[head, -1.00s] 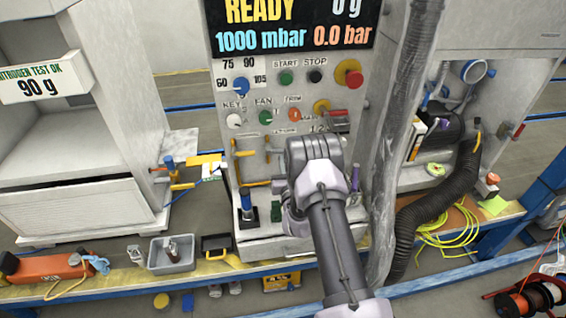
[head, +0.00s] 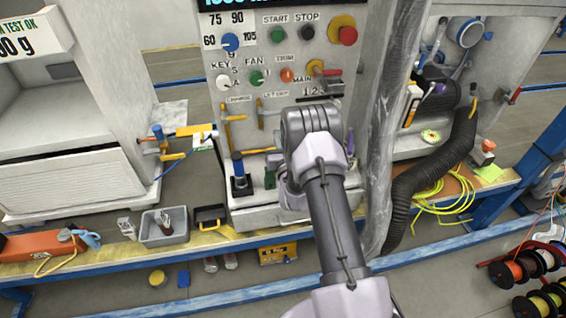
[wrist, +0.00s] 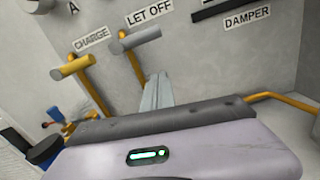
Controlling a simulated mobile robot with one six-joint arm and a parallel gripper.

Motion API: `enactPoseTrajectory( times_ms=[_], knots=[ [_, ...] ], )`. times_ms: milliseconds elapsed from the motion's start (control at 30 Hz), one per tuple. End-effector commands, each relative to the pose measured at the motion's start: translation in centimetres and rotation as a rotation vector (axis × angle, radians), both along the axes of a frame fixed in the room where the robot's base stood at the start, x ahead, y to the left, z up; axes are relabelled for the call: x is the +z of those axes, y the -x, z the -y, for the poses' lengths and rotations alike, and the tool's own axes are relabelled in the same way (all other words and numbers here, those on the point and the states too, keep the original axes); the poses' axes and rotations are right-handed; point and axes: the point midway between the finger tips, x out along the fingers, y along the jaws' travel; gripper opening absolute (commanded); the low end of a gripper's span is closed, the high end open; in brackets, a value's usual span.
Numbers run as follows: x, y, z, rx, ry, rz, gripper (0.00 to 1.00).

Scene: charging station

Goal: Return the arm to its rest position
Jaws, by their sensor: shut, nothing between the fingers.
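My arm reaches up from the bottom of the head view to the front of the control panel (head: 272,60). Its wrist housing hides my gripper there. In the wrist view my gripper (wrist: 157,80) shows as narrow grey fingers, closed together and empty. They point at the panel just below the LET OFF lever (wrist: 138,40), with the CHARGE lever (wrist: 72,68) to the left. Whether the fingertips touch the panel, I cannot tell.
A thick grey hose (head: 385,120) hangs just right of my arm. A black corrugated hose (head: 435,185) lies beyond it. A grey bin (head: 165,228) and orange case (head: 40,243) sit on the bench at left.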

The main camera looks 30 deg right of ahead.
Motion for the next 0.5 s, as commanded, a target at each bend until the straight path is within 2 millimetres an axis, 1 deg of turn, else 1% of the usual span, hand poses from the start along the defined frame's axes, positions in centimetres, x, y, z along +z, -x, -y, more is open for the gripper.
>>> enactPoseTrajectory(
  times_ms=[33, 100, 200, 333, 400, 500],
  knots=[
    [0.6, 1.7, -0.5, 0.0, -0.001, -0.009, 0.0],
    [0.5, 3.9, -1.1, 0.0, -0.002, -0.009, 0.0],
    [0.3, 6.3, -1.8, 0.0, -0.003, -0.01, 0.0],
    [0.0, 8.2, -2.3, 0.0, -0.002, -0.008, 0.0],
    [0.0, 8.6, -2.5, 0.0, -0.002, -0.008, 0.0],
    [-0.1, 8.8, -2.5, 0.0, -0.003, -0.007, 0.0]
  ],
)
